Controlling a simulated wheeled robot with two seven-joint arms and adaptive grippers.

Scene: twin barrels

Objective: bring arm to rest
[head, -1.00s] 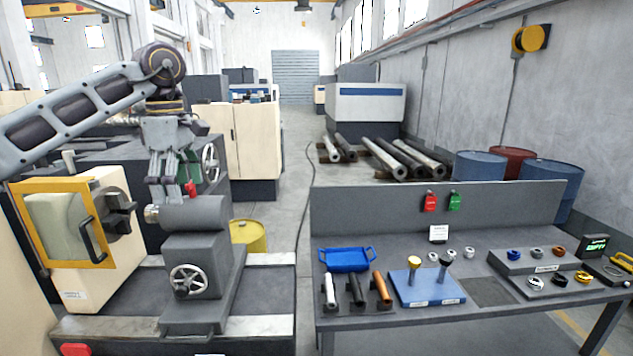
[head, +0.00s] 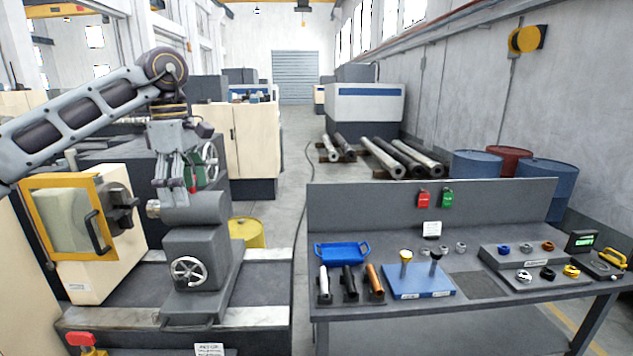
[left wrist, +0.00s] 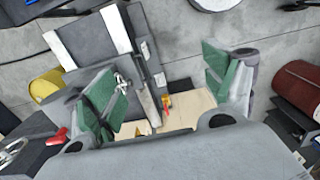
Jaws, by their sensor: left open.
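My left gripper (head: 178,192) hangs pointing down from my left arm, which comes in from the left in the head view. It shows above and behind the tailstock of the lathe (head: 194,208). Its fingers are apart and nothing is between them. In the left wrist view the gripper (left wrist: 168,95) shows two green-padded fingers spread wide, with the floor and machine parts far below. My right gripper is not in view.
A workbench (head: 470,290) stands at the right with a blue tray (head: 342,252), a blue block (head: 418,281) and several small parts. A yellow barrel (head: 246,232) stands behind the lathe. Blue barrels (head: 548,182) stand behind the bench. The aisle between is clear.

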